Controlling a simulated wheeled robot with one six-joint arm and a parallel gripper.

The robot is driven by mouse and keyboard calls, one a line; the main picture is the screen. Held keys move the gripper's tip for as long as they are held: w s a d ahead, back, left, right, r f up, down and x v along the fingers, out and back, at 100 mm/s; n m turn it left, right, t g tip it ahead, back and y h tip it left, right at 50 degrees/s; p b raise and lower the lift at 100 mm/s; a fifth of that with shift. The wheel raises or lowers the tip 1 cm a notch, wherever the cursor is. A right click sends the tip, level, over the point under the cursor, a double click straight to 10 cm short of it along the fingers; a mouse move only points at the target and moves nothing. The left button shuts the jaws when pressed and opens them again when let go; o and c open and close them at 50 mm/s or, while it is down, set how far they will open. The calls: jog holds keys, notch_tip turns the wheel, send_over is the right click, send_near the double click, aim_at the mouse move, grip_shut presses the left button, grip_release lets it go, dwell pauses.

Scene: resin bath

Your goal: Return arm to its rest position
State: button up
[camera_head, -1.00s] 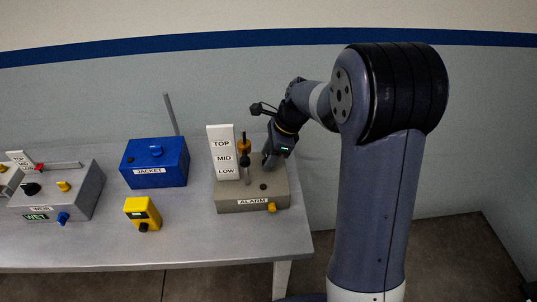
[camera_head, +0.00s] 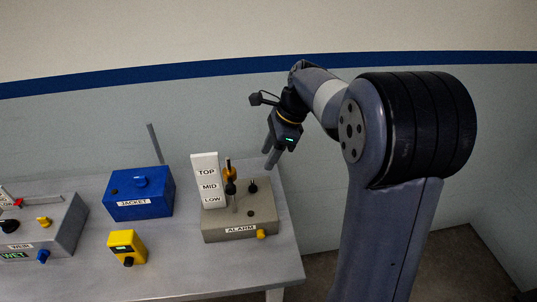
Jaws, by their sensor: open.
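My gripper (camera_head: 271,155) is open and empty, its fingers pointing down. It is above and behind the right side of the grey alarm box (camera_head: 268,216), apart from it as far as I can tell. My arm bends over from the right, with its large shoulder joint close to the camera. The alarm box carries an upright white plate (camera_head: 207,178) marked TOP, MID and LOW, with dark levers or knobs beside it and a yellow knob (camera_head: 261,234) at its front.
A blue box labelled JACKET (camera_head: 138,207) and a yellow device (camera_head: 127,247) stand left of the alarm box. A grey box labelled WEIR (camera_head: 67,230) is at the far left. All stand on the grey table (camera_head: 190,275). Free floor lies right of the table.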

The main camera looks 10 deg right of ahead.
aim_at(255, 187)
jog(key=x, duration=1)
jog(key=shift+f, duration=0.2)
jog(key=shift+w+a+f, duration=0.1)
jog(key=shift+a+f, duration=0.05)
jog(key=shift+f, duration=0.2)
jog(key=shift+r+n+g, duration=0.15)
jog(key=shift+n+g, duration=0.15)
jog(key=shift+n, duration=0.5)
